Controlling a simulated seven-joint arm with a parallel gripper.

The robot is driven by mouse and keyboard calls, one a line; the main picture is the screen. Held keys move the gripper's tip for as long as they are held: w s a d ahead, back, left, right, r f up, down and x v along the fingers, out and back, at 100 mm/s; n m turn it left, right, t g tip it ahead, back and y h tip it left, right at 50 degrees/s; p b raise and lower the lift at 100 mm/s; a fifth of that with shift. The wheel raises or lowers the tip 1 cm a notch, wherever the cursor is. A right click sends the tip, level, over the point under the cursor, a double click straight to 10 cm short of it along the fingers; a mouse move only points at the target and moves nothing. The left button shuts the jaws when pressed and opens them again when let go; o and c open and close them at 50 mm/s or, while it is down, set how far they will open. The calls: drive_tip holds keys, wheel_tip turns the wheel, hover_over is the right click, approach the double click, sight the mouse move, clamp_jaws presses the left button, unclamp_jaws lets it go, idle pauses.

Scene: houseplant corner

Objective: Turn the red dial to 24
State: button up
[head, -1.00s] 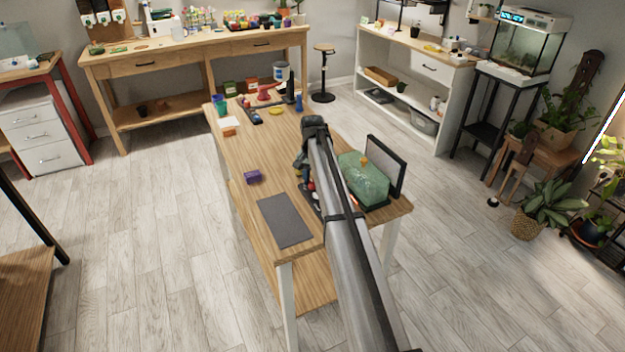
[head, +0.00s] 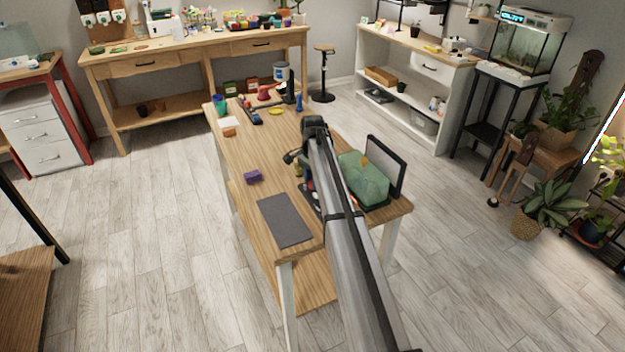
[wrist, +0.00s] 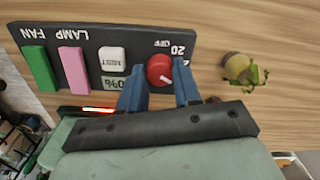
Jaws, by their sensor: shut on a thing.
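The red dial (wrist: 159,70) sits at one end of a dark control panel (wrist: 90,35), which appears upside down in the wrist view. My gripper (wrist: 160,78) has its two blue fingers on either side of the dial and is shut on it. The dial's white mark points to the lower right of the picture. "OFF" and "20" are readable beside it; a further label is partly hidden by a finger.
A small yellow-green plant (wrist: 236,66) stands close beside the dial. A green box (head: 360,180) and a dark upright board (head: 387,165) stand right of my arm.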

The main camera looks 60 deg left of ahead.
drive_tip(key=o, duration=1.1)
drive_tip(key=shift+c, duration=0.2)
wheel_tip(320, 180, up, 14)
idle(0.3)
